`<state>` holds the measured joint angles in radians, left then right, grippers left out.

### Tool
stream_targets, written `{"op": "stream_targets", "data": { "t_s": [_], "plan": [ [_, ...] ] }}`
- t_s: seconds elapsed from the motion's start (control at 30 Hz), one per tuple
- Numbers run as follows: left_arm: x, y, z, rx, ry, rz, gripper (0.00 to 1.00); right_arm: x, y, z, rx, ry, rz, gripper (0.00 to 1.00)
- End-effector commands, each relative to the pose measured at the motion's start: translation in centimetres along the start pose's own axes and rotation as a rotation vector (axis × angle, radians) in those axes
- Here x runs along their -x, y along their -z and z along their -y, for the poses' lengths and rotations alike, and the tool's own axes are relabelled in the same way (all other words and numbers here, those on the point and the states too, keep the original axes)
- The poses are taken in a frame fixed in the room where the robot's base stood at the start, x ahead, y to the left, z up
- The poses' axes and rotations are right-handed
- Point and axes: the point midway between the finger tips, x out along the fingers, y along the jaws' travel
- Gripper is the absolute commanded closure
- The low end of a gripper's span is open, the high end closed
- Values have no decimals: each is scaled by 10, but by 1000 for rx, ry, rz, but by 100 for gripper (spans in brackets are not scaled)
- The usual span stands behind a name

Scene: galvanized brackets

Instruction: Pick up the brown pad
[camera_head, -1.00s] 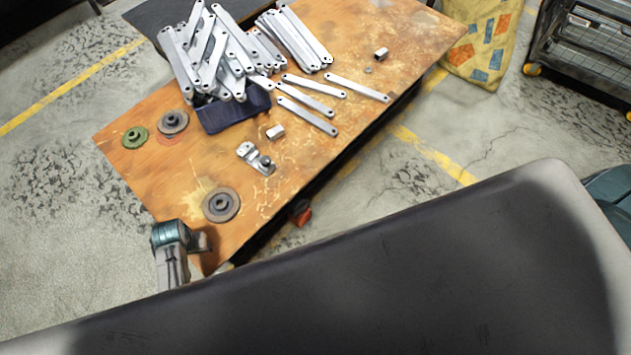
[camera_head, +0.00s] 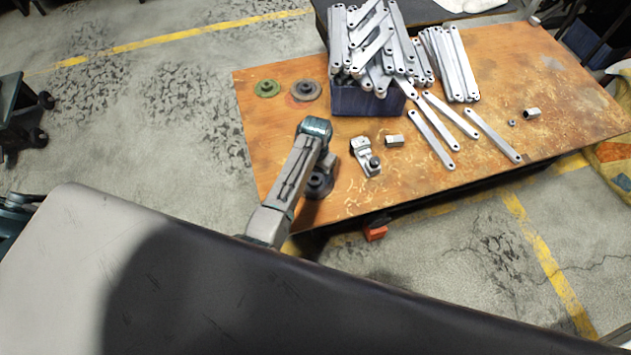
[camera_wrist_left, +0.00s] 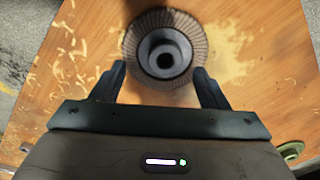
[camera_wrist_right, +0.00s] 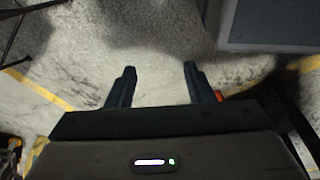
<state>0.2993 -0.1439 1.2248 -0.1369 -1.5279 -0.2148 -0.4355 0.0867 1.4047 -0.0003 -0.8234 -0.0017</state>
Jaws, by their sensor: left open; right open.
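A round grey-brown pad (camera_wrist_left: 133,37) with a dark raised hub lies on the table, and I take it for the brown pad. My left gripper (camera_wrist_left: 159,72) is open above it, its fingertips near the pad's lower edge on either side of the hub in the left wrist view. In the head view the pad (camera_head: 321,186) is partly hidden behind my left gripper (camera_head: 325,160). My right gripper (camera_wrist_right: 160,70) is open and empty over the floor, outside the head view.
A green pad (camera_head: 267,88) and a dark pad with a reddish edge (camera_head: 304,91) lie at the table's back left. A blue bin (camera_head: 365,101) heaped with metal bars (camera_head: 372,45) stands behind. A metal clamp-like part (camera_head: 366,157) lies right of my left gripper.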

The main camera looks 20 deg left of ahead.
Motion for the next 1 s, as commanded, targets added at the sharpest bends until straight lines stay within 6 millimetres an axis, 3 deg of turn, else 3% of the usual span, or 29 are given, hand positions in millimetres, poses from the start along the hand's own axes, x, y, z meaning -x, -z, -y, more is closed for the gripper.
{"op": "stream_targets", "data": {
  "t_s": [0.33,0.63,0.67,0.9,1.0],
  "plan": [
    [-45,5,8,0,1,3,32,12,10,1,2,0,-5,52],
    [-50,5,8,0,1,0,32,18,13,1,2,0,-7,52],
    [-50,5,8,0,1,0,34,17,13,1,2,0,-6,52],
    [-50,5,8,0,1,0,81,16,10,1,2,0,-2,52],
    [-50,5,8,0,1,-1,82,15,10,1,2,0,-1,52]
  ]
}}
